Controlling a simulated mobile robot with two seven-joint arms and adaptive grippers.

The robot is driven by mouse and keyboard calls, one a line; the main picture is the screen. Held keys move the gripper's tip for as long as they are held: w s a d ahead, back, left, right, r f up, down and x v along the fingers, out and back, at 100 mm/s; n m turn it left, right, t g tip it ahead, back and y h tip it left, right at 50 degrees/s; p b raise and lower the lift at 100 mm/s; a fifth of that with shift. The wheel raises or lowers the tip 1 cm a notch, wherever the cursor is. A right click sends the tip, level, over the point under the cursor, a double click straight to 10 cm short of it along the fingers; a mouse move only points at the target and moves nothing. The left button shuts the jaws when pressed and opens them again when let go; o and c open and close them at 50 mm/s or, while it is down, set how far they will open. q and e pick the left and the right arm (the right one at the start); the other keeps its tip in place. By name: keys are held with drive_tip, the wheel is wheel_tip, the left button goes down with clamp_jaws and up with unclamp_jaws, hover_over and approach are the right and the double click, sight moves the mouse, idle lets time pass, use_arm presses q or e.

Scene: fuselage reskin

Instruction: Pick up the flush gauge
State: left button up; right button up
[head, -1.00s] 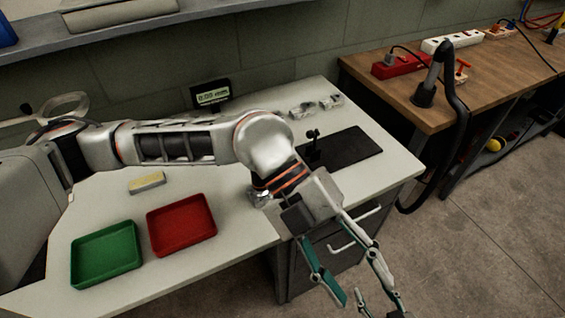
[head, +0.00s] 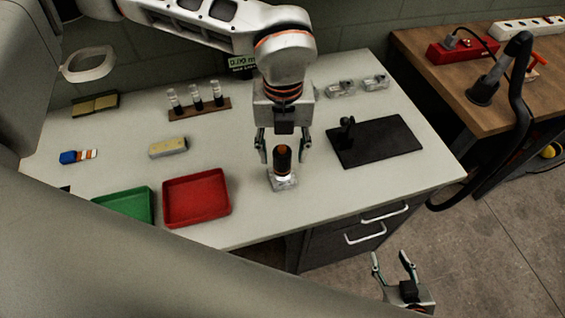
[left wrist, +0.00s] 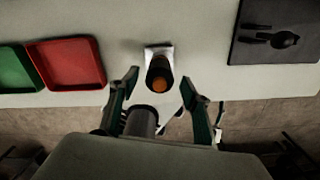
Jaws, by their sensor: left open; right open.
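What looks to be the flush gauge (head: 283,165) is a dark upright cylinder with an orange top on a small clear or silvery base, near the bench's front edge. It also shows in the left wrist view (left wrist: 159,75), standing between the finger lines. My left gripper (head: 284,148) points down over it, open, with one finger on each side of its top. I see no clear contact. My right gripper (head: 391,258) is open and empty, low in front of the bench at the lower right.
A red tray (head: 196,198) and a green tray (head: 126,205) lie left of the gauge. A black plate (head: 375,142) with a small black stand is to the right. A vial rack (head: 199,109), a yellowish block (head: 168,147) and clear goggles (head: 342,88) lie farther back.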

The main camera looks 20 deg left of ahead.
use_arm(q)
drive_tip(key=f, duration=0.4)
drive_tip(key=shift+w+a+f+p, duration=0.15)
drive_tip(key=shift+w+f+p, duration=0.05)
drive_tip(key=shift+f+p, duration=0.2)
drive_tip(key=c, duration=1.3)
drive_tip(key=shift+r, duration=0.15)
